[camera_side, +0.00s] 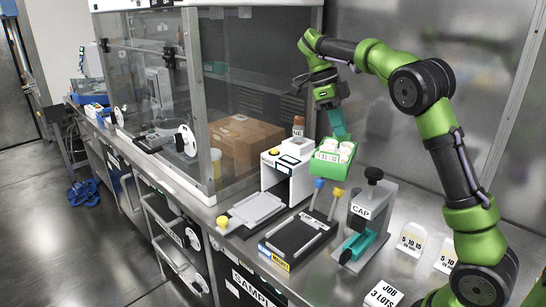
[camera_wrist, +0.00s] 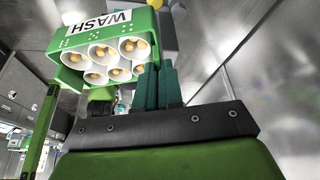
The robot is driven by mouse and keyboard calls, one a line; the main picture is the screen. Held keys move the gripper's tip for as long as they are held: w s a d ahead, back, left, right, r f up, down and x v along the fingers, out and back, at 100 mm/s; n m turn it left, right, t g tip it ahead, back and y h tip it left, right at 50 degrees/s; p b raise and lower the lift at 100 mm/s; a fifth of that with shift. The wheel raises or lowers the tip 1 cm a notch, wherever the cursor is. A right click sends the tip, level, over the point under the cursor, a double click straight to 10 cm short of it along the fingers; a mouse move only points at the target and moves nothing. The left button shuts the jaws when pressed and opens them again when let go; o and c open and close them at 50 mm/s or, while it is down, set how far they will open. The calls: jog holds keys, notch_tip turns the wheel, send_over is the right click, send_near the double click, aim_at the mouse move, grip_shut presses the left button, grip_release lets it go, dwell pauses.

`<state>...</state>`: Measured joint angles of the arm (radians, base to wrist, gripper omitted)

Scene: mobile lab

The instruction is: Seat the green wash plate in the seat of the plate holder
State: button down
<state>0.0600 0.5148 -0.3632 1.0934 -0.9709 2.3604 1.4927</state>
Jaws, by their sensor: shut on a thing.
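The green wash plate (camera_side: 326,169) is a green block with several round white wells. In the wrist view, its white WASH label and wells (camera_wrist: 98,50) face the camera. My gripper (camera_side: 340,132) is shut on the plate's edge with its teal fingers, which also show in the wrist view (camera_wrist: 160,88). The plate appears held above the bench, behind the black stand. That black stand (camera_side: 288,238), with a flat recessed top and blue and yellow knobs on posts, looks like the plate holder. No plate lies on it.
A white instrument (camera_side: 287,180) with a grey tray (camera_side: 257,207) stands left of the black stand. A grey CAP press (camera_side: 368,215) stands to its right. A glass enclosure (camera_side: 245,100) with a cardboard box rises behind left. Tags (camera_side: 411,239) and a JOB card (camera_side: 383,296) stand at right.

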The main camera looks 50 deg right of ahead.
jog(key=shift+w+a+f+m+y, duration=0.3)
jog(key=shift+a+f+m, duration=0.7)
jog(key=shift+f, duration=2.25)
jog(key=shift+w+a+f+m+y, duration=0.15)
jog(key=shift+w+a+f+m, duration=0.25)
jog(key=shift+a+f, duration=2.1)
jog(key=shift+w+a+f+m+y, duration=0.25)
jog(key=shift+w+a+f+m, duration=0.25)
jog(key=shift+f, duration=3.55)
jog(key=shift+s, duration=0.1)
jog(key=c, duration=1.3)
grip_release()
jog(key=shift+f, duration=0.15)
